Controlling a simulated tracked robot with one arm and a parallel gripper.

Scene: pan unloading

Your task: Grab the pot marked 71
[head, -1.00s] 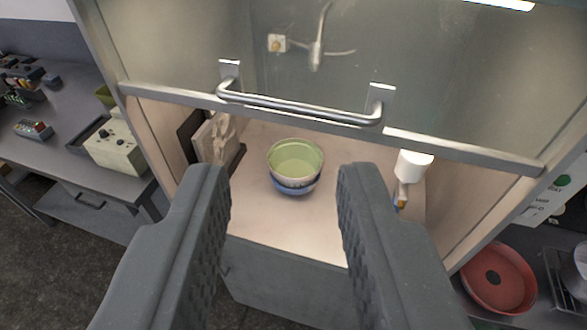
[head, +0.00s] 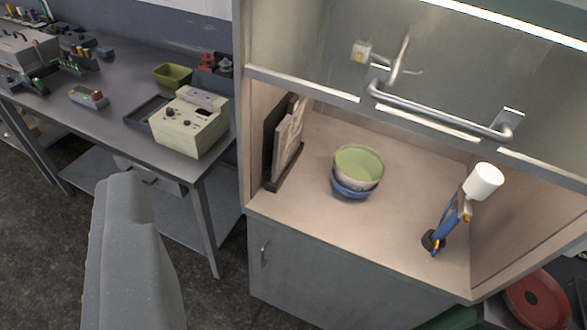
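I see no pot and no marking 71 in the head view. A stack of bowls stands upright on the floor of the open cabinet: a green bowl (head: 360,162) on top, a pale one under it and a blue bowl (head: 352,192) at the bottom. Of my gripper (head: 127,245) only one grey finger-like shape shows at lower left, in front of the floor and bench, apart from the bowls. The other finger does not show, so its opening cannot be judged. Nothing held is visible.
The cabinet's raised glass sash has a metal handle (head: 440,112). A blue tool with a white cylinder (head: 484,181) stands right of the bowls; boards (head: 289,142) lean at left. A bench with a cream instrument (head: 188,122) is at left. A red round thing (head: 537,302) is at lower right.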

